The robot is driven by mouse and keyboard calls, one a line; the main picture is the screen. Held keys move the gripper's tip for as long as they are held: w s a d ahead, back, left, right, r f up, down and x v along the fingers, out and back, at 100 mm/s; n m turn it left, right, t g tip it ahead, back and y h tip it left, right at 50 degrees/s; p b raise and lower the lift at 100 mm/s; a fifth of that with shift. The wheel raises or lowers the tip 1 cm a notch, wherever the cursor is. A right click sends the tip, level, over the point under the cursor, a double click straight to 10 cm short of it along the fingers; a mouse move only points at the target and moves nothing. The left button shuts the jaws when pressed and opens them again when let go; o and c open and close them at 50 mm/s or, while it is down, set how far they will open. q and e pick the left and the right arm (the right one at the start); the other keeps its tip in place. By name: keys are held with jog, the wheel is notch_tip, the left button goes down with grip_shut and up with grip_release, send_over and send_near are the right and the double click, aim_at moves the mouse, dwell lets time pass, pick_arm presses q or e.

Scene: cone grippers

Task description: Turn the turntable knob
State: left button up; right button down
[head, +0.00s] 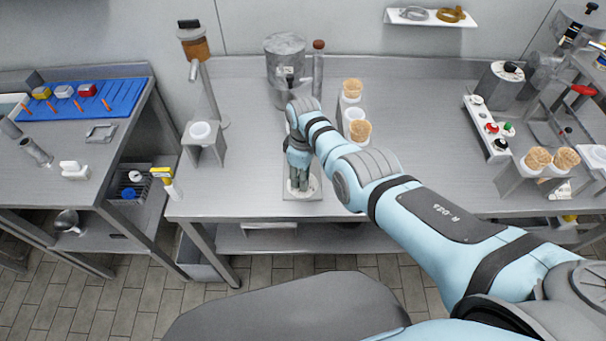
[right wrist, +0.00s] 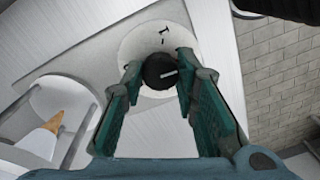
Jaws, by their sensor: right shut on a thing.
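The turntable knob is a dark round knob (right wrist: 160,71) with a light pointer line, in the right wrist view. It sits on a pale round disc (right wrist: 140,45) with a small dark mark. My right gripper (right wrist: 156,75) has a fingertip on each side of the knob and is shut on it. In the head view, my right gripper (head: 299,186) points down at a pale plate (head: 302,194) near the table's front edge, and its fingers hide the knob there. My left gripper is not in view.
A side table with a blue tray (head: 92,98) is further left. Bare tabletop (head: 245,178) lies between.

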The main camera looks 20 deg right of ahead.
jog(key=n, duration=0.6)
jog(key=shift+n, duration=0.3)
jog(key=n, duration=0.6)
dwell(0.3)
jog(key=c, duration=1.2)
grip_release()
jog(key=shift+c, duration=0.2)
